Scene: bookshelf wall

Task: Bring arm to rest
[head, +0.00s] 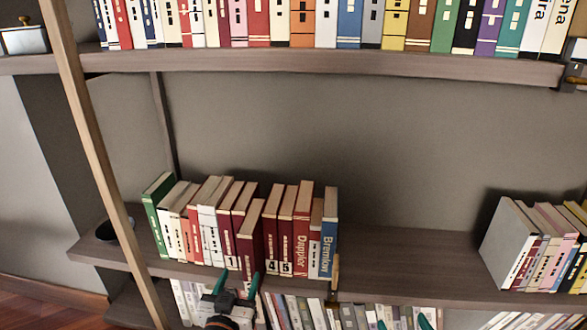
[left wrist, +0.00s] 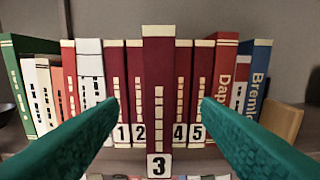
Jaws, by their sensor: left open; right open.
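My left gripper (head: 238,283) is open in front of the middle shelf. In the left wrist view its two green fingers (left wrist: 158,106) stand wide apart, one to each side of the dark red book marked 3 (left wrist: 158,90), with gaps between. This book (head: 250,238) is upright in the row and stands out further forward than books 1, 2 (left wrist: 138,90), 4 and 5 (left wrist: 200,90). My right gripper (head: 402,323) shows only by its green fingertips at the bottom edge of the head view, open and apart, in front of the lower books.
The middle shelf (head: 400,262) is bare between the blue book (head: 328,235) and the right-hand books (head: 530,245). A wooden post (head: 95,160) rises at left. The upper shelf (head: 330,62) holds a full row of books.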

